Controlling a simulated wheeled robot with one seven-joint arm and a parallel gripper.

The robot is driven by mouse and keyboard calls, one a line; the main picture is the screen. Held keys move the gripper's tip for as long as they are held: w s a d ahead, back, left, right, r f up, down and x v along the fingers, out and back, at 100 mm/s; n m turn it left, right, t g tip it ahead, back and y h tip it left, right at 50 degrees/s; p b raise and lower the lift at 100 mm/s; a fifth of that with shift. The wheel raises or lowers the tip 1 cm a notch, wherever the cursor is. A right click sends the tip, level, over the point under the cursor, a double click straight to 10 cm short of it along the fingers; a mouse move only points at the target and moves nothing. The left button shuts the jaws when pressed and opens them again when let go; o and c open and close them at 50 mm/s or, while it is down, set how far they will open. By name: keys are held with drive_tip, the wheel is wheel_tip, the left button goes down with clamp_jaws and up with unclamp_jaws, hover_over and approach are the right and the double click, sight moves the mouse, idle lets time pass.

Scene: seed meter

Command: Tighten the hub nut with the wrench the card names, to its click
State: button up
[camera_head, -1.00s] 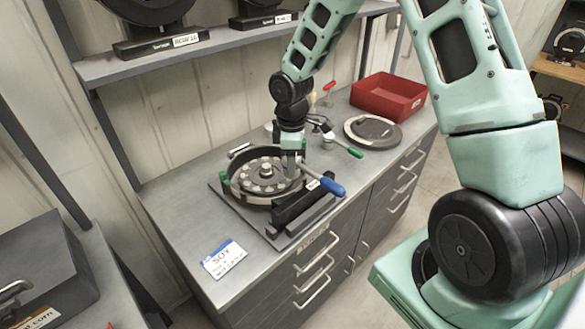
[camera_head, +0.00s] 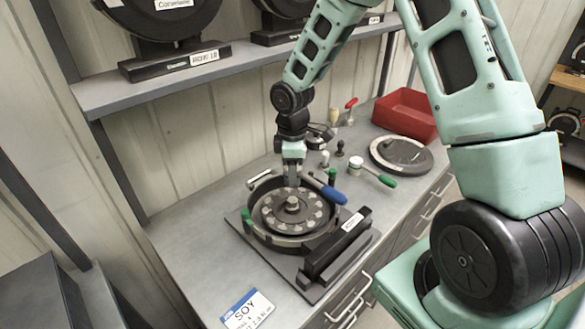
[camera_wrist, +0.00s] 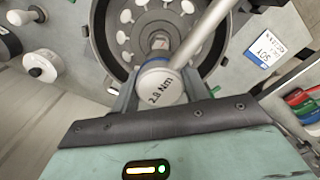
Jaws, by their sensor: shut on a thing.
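My gripper (camera_head: 292,180) is shut on the head of a torque wrench, above the middle of the round seed meter (camera_head: 258,236). The wrench has a blue handle (camera_head: 334,196) pointing right in the head view. In the wrist view its round cap (camera_wrist: 163,88) reads "2.8 Nm" and sits between the fingers. The hub nut (camera_wrist: 160,42) shows just beyond the cap; in the head view it (camera_head: 292,203) is below the fingertips. I cannot tell whether the wrench touches it. The card (camera_head: 243,310) reads "SOY"; its smaller line seems to include "2.8 N".
A black rack (camera_head: 335,248) stands on the meter's base plate at front right. A green-handled tool (camera_head: 380,177), a round lid (camera_head: 401,153) and a red bin (camera_head: 405,113) are farther right on the bench. A shelf (camera_head: 240,62) runs behind.

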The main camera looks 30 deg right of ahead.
sight(293, 199)
wheel_tip(293, 199, down, 4)
drive_tip(key=b, duration=0.2)
drive_tip(key=shift+r+b, duration=0.2)
drive_tip(key=shift+b, duration=0.1)
drive_tip(key=shift+f+b, duration=0.45)
drive_tip(key=shift+f, duration=0.35)
drive_tip(key=shift+f+b, duration=0.5)
drive_tip(key=shift+f, duration=0.9)
idle(2.0)
drive_tip(key=o, duration=1.9)
drive_tip(key=shift+o, duration=0.2)
